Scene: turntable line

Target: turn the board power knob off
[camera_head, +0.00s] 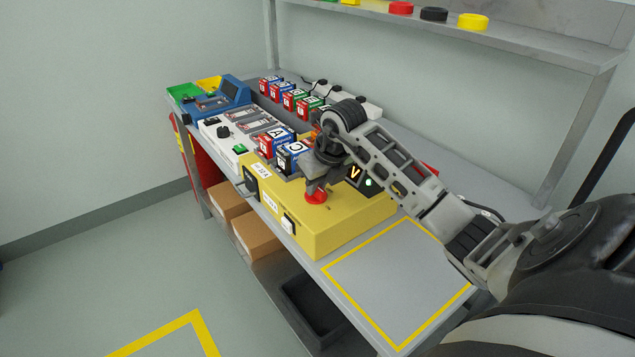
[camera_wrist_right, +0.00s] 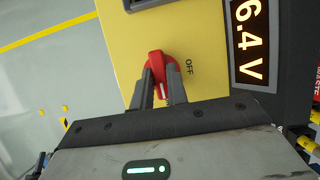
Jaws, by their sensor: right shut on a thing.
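The yellow power board (camera_head: 335,222) stands on the bench. Its red knob (camera_head: 316,196) is on the top face, partly hidden by my right gripper (camera_head: 314,184) in the head view. In the right wrist view the red knob (camera_wrist_right: 157,66) sits between the two fingers of my right gripper (camera_wrist_right: 160,88), which is shut on it. The word OFF (camera_wrist_right: 189,67) is printed beside the knob. A lit display (camera_wrist_right: 250,40) reads 6.4 V. The knob's white mark (camera_wrist_right: 163,91) points toward my gripper body, not at the word OFF. My left gripper is not in view.
Several lettered battery blocks (camera_head: 292,156) stand just behind the board. A white device (camera_head: 225,133) and a blue device (camera_head: 221,97) are further left. A yellow-outlined bare area (camera_head: 400,275) lies to the right. A shelf (camera_head: 540,45) with colored rings is above.

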